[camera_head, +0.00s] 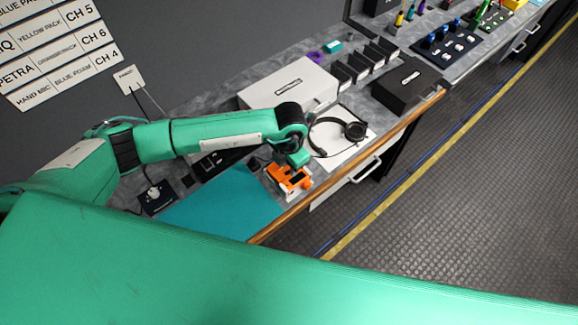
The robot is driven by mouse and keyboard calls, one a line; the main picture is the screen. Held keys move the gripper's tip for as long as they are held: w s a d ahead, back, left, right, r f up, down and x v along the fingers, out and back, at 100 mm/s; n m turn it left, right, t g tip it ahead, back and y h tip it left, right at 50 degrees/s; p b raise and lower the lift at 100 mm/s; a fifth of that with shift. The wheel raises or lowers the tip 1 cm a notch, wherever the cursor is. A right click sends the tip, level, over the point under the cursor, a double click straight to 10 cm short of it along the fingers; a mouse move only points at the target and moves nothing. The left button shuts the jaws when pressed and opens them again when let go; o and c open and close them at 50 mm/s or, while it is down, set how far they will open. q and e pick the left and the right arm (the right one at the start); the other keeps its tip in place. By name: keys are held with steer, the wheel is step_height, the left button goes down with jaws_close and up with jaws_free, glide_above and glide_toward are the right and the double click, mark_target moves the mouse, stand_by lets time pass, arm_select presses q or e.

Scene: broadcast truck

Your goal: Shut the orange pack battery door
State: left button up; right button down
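The orange pack (288,180) lies on the counter near its wooden front edge, at the right end of the teal mat. It is orange with white and dark parts. My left gripper (297,164) points down right over the pack and hides part of it. The fingertips are too small and covered to tell whether they are open or touching the pack. I cannot make out the battery door or how far it stands open. My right gripper is out of view.
A teal mat (222,204) lies left of the pack. Black headphones (354,131) on a white sheet lie to the right. A white box (290,88) and a black box (405,84) stand behind. A small joystick box (156,198) is at left. The floor in front is clear.

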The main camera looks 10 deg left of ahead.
arm_select(q)
step_height(320, 180, up, 13)
steer(key=b, duration=0.4)
steer(key=shift+f, duration=0.2)
steer(key=shift+s+d, duration=0.1)
